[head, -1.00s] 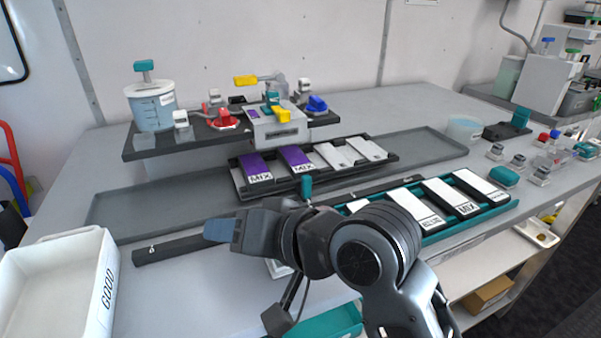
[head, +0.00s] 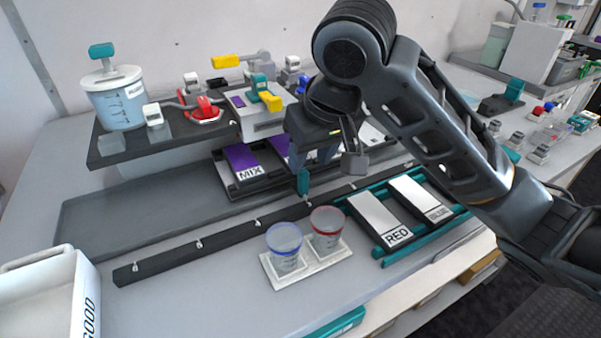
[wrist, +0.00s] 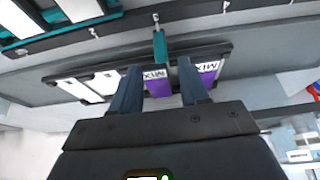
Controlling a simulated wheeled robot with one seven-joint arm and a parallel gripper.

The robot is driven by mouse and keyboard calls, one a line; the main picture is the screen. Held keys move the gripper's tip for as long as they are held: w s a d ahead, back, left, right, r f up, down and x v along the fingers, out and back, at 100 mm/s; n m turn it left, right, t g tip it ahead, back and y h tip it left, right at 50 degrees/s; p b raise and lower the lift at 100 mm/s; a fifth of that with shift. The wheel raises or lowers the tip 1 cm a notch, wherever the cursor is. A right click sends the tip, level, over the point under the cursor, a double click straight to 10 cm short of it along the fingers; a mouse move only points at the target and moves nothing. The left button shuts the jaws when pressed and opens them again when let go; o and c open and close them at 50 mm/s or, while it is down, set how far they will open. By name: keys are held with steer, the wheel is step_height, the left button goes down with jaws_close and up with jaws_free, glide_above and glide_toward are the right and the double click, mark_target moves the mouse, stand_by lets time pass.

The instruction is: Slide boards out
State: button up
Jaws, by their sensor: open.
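Purple-topped boards marked MIX (head: 243,160) and plain white boards (head: 371,134) lie in a black rack behind the dark rail (head: 205,243). The wrist view shows two MIX boards (wrist: 157,85) and white boards (wrist: 78,90) beside them. In the teal rack (head: 377,252), in front of the rail, lie white boards marked RED (head: 378,219) and BLUE (head: 420,199). A teal tab (head: 303,182) stands upright at the rail; the wrist view shows it (wrist: 159,47) between my fingers in the picture. My gripper (head: 315,160) is open and empty over the black rack, hiding part of it.
Two cups, blue-rimmed (head: 285,245) and red-rimmed (head: 327,228), stand on a white holder in front of the rail. A raised dark shelf (head: 125,149) carries a tub (head: 116,103) and valves. A white GOOD bin (head: 40,300) is at left. The grey tray's left part is clear.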

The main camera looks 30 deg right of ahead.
mark_target(305, 172)
steer(key=x, duration=0.7)
jaws_close()
stand_by(0.3)
